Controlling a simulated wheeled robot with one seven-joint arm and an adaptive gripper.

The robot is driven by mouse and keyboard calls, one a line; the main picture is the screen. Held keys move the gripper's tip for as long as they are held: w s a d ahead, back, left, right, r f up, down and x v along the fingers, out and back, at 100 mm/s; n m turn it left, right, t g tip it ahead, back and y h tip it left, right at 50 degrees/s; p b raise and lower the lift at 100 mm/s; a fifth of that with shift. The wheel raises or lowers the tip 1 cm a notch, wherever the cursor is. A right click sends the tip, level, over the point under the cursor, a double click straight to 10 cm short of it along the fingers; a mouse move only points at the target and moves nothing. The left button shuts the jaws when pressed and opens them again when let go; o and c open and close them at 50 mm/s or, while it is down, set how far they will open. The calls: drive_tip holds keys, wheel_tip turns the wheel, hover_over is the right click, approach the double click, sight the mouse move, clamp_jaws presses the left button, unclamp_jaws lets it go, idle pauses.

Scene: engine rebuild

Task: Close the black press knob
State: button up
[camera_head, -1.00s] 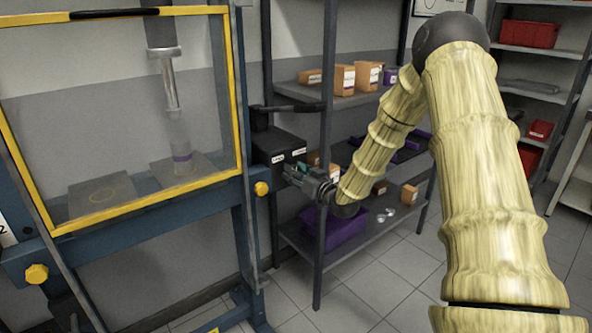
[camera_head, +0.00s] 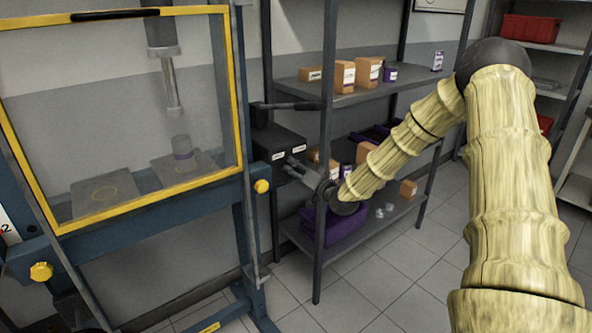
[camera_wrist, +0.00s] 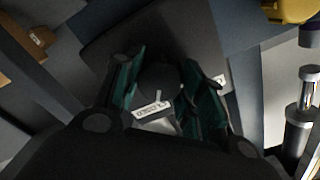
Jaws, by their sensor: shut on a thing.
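The black press knob (camera_wrist: 158,77) is a dark rounded shape between my green-padded fingers in the wrist view. My gripper (camera_wrist: 170,76) is shut on it. White labels (camera_wrist: 150,109) sit beside the knob on the dark control box. In the head view, my gripper (camera_head: 291,166) is at the front of the black control box (camera_head: 276,139), which is mounted on the right side of the blue press frame (camera_head: 249,200). The knob cannot be made out there, and the knob's setting cannot be read.
A metal shelf rack (camera_head: 352,97) with small orange boxes stands right behind the gripper; its post (camera_head: 325,120) is close to my wrist. The yellow-edged press guard (camera_head: 238,90) is at left. A black lever (camera_head: 287,106) sticks out above the box. Tiled floor at front is clear.

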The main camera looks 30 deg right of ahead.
drive_tip(key=shift+d, duration=0.1)
idle(0.3)
drive_tip(key=o, duration=1)
drive_tip(key=shift+d, duration=0.1)
drive_tip(key=s, duration=1.2)
drive_tip(key=shift+d, duration=0.35)
